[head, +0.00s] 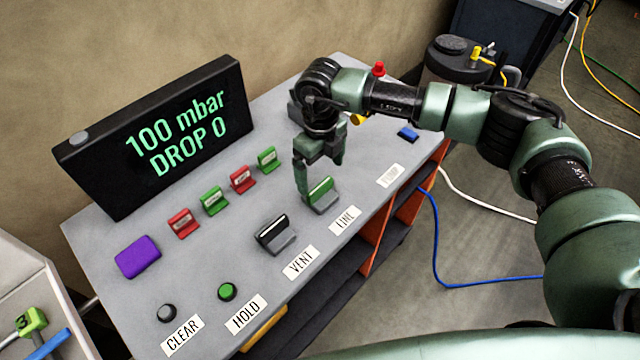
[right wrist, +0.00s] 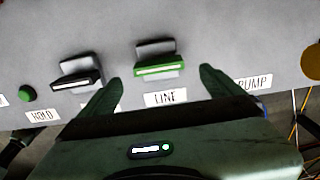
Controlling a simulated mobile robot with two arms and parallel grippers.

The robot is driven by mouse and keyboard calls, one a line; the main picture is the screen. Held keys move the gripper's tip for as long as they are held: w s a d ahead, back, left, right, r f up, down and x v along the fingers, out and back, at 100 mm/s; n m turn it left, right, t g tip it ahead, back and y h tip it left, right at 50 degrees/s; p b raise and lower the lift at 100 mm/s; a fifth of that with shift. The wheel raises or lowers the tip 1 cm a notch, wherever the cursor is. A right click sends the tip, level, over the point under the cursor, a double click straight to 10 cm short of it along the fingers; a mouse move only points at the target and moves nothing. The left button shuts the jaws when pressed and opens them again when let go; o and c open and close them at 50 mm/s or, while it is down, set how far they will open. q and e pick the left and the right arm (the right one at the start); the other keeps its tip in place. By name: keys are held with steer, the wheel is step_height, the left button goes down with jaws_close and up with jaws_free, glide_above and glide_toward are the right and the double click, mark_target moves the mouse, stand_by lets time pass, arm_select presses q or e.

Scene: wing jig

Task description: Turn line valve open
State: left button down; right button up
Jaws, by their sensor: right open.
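The line valve (head: 320,192) is a green-topped lever on a grey base, behind the LINE label (head: 345,220) on the grey panel. In the right wrist view the line valve (right wrist: 160,68) shows its green handle lying crosswise above the LINE label (right wrist: 165,98). My right gripper (head: 319,180) is open and empty, over the line valve. In the right wrist view the fingertips stand apart to the left and right of the handle, with gaps on both sides. My left gripper is not in view.
The black-handled vent valve (head: 275,236) stands just left of the line valve. A display (head: 155,135) reads "100 mbar DROP 0". Several red and green clips, a purple block (head: 138,257), and a green button (head: 227,291) are on the panel. A blue cable (head: 440,265) hangs at right.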

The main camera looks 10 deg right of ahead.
mark_target(320, 185)
step_height(320, 185, down, 5)
steer(key=shift+f+p, duration=0.1)
steer(key=shift+p, duration=0.8)
steer(key=shift+a+f, duration=0.1)
steer(key=shift+f, duration=0.5)
steer(key=shift+c, duration=0.3)
steer(key=c, duration=1.3)
steer(key=shift+f+n+b, duration=0.1)
steer(key=shift+n+b, duration=0.3)
steer(key=shift+b, duration=0.15)
steer(key=n+b, duration=1.2)
steer(key=b, duration=0.5)
steer(key=shift+n, duration=0.4)
steer(key=shift+n+b, duration=0.4)
steer(key=shift+r+n+b, duration=0.2)
steer(key=shift+n+b, duration=1.2)
steer(key=shift+n, duration=0.4)
steer(key=shift+r, duration=0.1)
